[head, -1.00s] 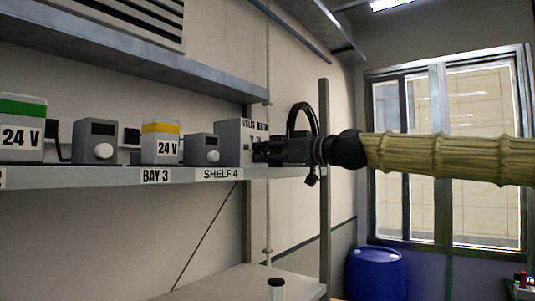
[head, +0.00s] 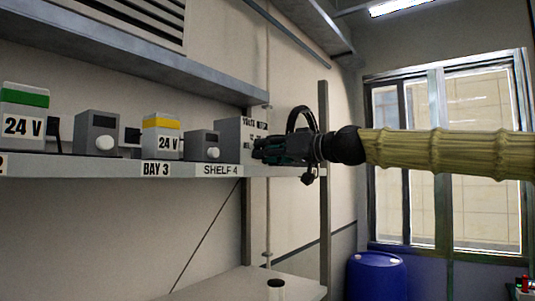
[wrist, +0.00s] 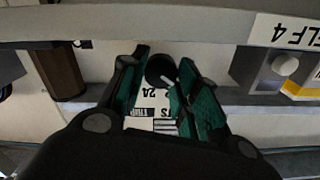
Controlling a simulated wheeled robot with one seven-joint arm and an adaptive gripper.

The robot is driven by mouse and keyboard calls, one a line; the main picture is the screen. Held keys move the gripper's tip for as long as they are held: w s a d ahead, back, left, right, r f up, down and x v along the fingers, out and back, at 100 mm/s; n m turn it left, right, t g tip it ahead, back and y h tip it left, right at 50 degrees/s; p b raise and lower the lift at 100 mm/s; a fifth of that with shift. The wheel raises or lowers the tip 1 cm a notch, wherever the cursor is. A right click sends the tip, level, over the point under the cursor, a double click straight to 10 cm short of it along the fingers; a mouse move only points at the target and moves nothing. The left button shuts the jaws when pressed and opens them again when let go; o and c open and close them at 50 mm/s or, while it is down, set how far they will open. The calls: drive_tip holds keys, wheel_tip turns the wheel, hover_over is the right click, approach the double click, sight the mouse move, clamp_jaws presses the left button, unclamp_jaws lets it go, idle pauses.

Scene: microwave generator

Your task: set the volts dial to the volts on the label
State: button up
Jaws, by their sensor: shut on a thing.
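A grey box (head: 232,142) with black lettering, the first word looking like "VOLTS", stands at the right end of the shelf in the head view. My gripper (head: 258,152) reaches in from the right to its front face. In the wrist view a round black dial (wrist: 160,71) with a white pointer mark sits between the green-padded fingers of my gripper (wrist: 161,78). The fingers are shut on the dial. The printed face (wrist: 150,97) under it shows "24" and partly hidden words. In the head view the fingers hide the dial.
Several grey boxes with white knobs, such as this one (head: 97,133), and "24 V" blocks with green (head: 24,112) and yellow (head: 161,136) bands stand left along the shelf (head: 110,168). A "SHELF 4" label (head: 220,170) is on its edge. A blue barrel (head: 376,276) stands below right.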

drive_tip(key=o, duration=1)
drive_tip(key=shift+d, duration=0.1)
drive_tip(key=v, duration=1.2)
